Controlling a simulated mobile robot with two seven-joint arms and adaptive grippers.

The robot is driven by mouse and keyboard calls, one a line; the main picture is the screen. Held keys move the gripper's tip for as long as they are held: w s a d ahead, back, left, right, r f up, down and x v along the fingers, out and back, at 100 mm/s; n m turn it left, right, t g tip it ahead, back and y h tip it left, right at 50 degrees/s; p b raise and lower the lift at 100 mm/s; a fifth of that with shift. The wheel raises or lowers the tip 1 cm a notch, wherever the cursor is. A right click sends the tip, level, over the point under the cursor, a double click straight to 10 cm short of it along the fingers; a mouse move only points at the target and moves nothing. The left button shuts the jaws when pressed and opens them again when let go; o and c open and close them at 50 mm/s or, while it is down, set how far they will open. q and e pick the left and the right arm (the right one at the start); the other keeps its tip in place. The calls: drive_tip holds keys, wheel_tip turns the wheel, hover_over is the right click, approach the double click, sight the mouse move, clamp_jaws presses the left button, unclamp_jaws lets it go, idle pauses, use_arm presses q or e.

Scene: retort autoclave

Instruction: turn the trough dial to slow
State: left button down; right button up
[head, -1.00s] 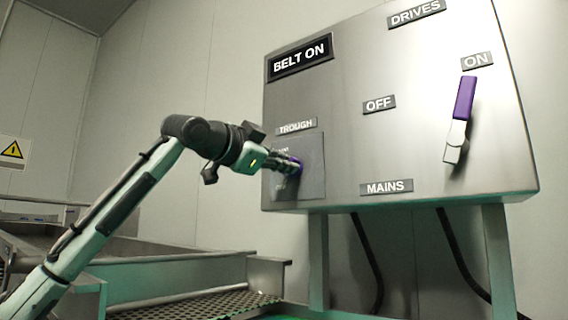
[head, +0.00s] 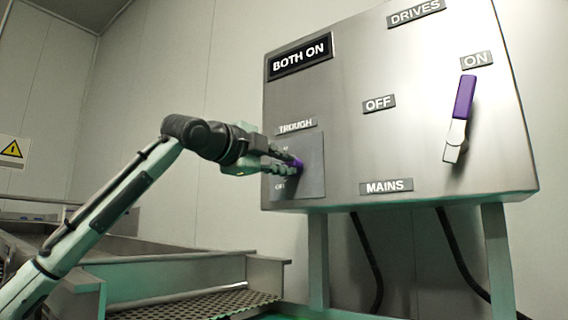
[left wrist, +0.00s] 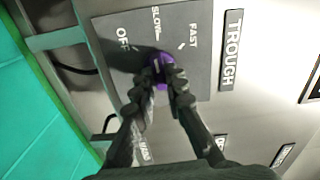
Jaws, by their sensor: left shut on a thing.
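The trough dial (head: 298,165) is a small purple knob on a grey plate under the TROUGH label. My left gripper (head: 291,163) reaches it from the left and is shut on it. In the left wrist view the two dark fingers (left wrist: 167,82) close on the sides of the purple dial (left wrist: 161,62). The plate (left wrist: 202,72) carries the marks OFF, SLOW and FAST around the dial. The fingers hide part of the dial, and I cannot tell exactly which mark it points to. The display (head: 300,56) reads BOTH ON. My right gripper is not in view.
The steel control box (head: 350,130) stands on legs by the wall. A mains lever (head: 464,97) with a purple grip sits at its right, tilted up by the ON label. A metal trough with a perforated belt (head: 205,304) lies below left.

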use_arm(q)
drive_tip(key=shift+m, duration=0.8)
drive_tip(key=c, duration=1.6)
unclamp_jaws()
drive_tip(key=shift+o, duration=0.2)
drive_tip(key=v, duration=1.2)
